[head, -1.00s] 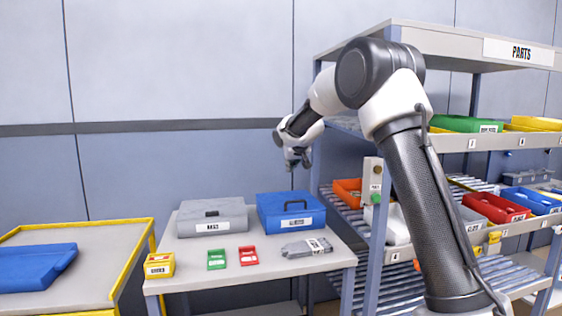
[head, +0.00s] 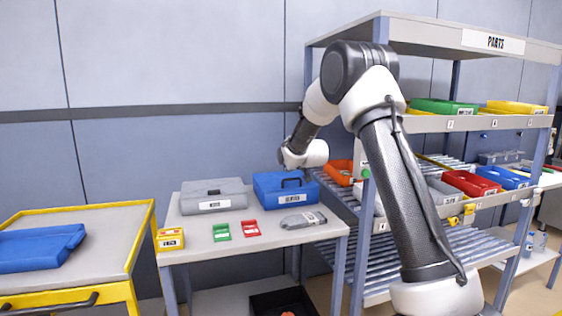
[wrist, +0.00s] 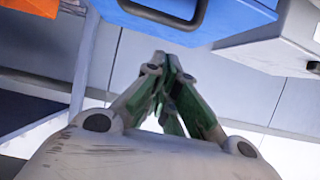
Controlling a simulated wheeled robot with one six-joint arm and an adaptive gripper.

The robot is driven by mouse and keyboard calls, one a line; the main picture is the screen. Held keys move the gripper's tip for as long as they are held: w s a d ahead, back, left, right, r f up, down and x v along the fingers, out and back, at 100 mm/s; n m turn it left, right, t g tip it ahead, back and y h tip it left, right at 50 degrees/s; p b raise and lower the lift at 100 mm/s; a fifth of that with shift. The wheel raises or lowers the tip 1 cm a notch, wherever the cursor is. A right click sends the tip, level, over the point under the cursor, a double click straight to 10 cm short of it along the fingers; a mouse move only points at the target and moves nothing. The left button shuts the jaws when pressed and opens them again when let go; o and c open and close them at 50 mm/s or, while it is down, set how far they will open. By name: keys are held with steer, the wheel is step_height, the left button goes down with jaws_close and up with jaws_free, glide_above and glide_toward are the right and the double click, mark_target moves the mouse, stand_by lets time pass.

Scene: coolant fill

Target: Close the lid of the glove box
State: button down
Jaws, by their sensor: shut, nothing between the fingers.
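The blue box (head: 271,203) stands at the back right of the grey table, with a white label on its front that is too small to read surely. Its lid, with a dark handle, looks down on the box in the head view. In the wrist view the blue box (wrist: 235,12) fills the top edge, its dark handle close to my fingertips. My gripper (wrist: 168,62) is shut and empty, just short of the blue surface; whether it touches cannot be told. In the head view my wrist is just above and behind the box, and the fingers are hard to make out.
A grey lidded case (head: 213,207) stands left of the blue box. A shelf rack (head: 362,215) with bins stands close on the right.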

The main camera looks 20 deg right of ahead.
step_height(320, 180, down, 6)
steer(key=s+t, duration=0.1)
steer(key=s, duration=0.1)
stand_by(0.3)
steer(key=shift+d+f, duration=0.1)
stand_by(0.4)
